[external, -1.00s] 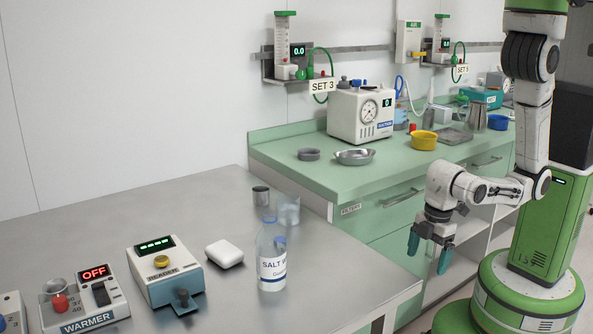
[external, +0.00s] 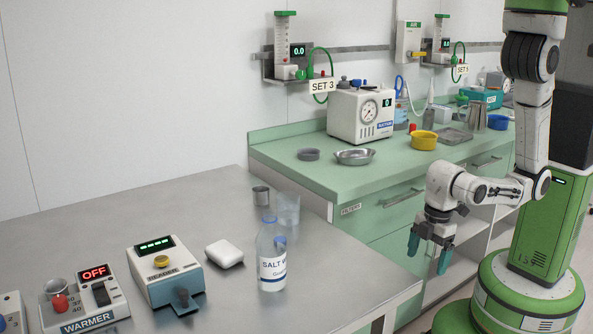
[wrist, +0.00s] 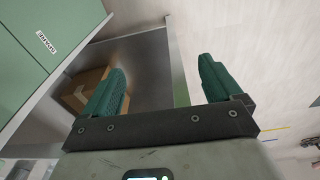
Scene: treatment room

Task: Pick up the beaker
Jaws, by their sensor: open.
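A clear, empty-looking beaker (external: 287,207) stands upright on the steel table, behind and partly overlapped by the salt water bottle (external: 271,258). A small grey metal cup (external: 261,196) stands just left of the beaker. My gripper (external: 430,252) hangs off the table's right end, in front of the green cabinets, well apart from the beaker. It is open and empty, with its teal fingers spread. The wrist view also shows the open gripper (wrist: 160,88); the beaker is not in that view.
The steel table (external: 120,215) also holds a white block (external: 225,253), a reader (external: 165,272) and a warmer (external: 85,303). The green counter (external: 320,178) carries a suction machine (external: 361,115) and bowls. A cardboard box (wrist: 85,88) sits low on a shelf.

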